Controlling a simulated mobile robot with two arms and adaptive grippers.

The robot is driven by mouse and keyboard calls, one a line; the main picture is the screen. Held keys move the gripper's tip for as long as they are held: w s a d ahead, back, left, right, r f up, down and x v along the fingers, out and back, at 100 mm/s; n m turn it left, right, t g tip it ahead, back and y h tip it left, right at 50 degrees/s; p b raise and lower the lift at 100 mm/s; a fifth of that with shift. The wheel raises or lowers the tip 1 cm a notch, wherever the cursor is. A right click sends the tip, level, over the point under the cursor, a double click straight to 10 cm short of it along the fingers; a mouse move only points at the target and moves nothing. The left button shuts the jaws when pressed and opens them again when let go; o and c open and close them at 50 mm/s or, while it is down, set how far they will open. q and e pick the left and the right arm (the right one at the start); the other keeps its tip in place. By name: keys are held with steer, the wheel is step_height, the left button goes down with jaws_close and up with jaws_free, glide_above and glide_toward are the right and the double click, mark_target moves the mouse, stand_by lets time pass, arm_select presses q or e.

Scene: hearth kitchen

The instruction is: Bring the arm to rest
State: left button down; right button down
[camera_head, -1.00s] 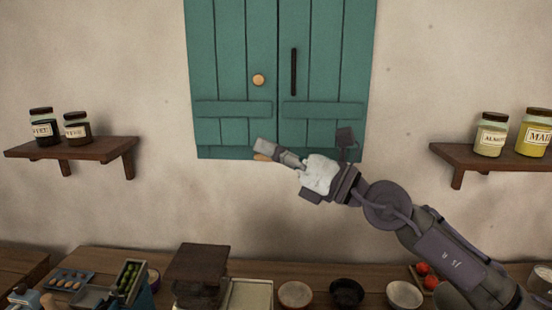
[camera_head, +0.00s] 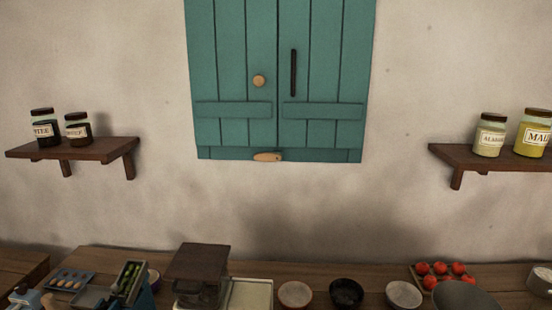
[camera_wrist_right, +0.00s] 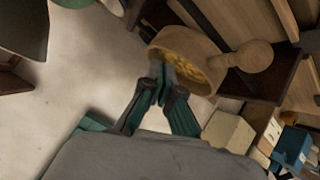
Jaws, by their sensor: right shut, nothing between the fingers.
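My right gripper (camera_wrist_right: 163,92) shows only in the right wrist view. Its two fingers are closed together with nothing between them. In that view the fingertips overlap the near side of a round wooden bowl (camera_wrist_right: 207,82) with yellow contents; I cannot tell how far apart they are. A grey rounded piece of my right arm shows at the lower right edge of the head view. My left gripper is not in view.
Teal shutters (camera_head: 230,60) with a wooden latch (camera_head: 267,156) hang on the wall between two shelves (camera_head: 75,150) of jars. Below, the counter holds a brown-topped scale (camera_head: 200,262), several bowls (camera_head: 346,291) and a tray of tomatoes (camera_head: 441,268). The space before the wall is clear.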

steer(key=s+f+m+g+y, duration=0.1)
steer(key=s+f+g, duration=0.35)
steer(key=s, duration=0.45)
steer(key=s+f+m+g+y, duration=0.1)
steer(key=s+f+g, duration=0.3)
steer(key=s, duration=0.6)
step_height(320, 180, down, 31)
steer(key=b, duration=0.5)
steer(key=s+d+f+b, duration=0.1)
steer(key=s+f+b, duration=0.1)
steer(key=s+f, duration=0.6)
steer(key=s+d+f+g+b, duration=0.1)
steer(key=s+f+b, duration=0.2)
steer(key=s+f, duration=0.6)
step_height(320, 180, down, 5)
steer(key=shift+d+r, duration=0.1)
steer(key=shift+d, duration=0.2)
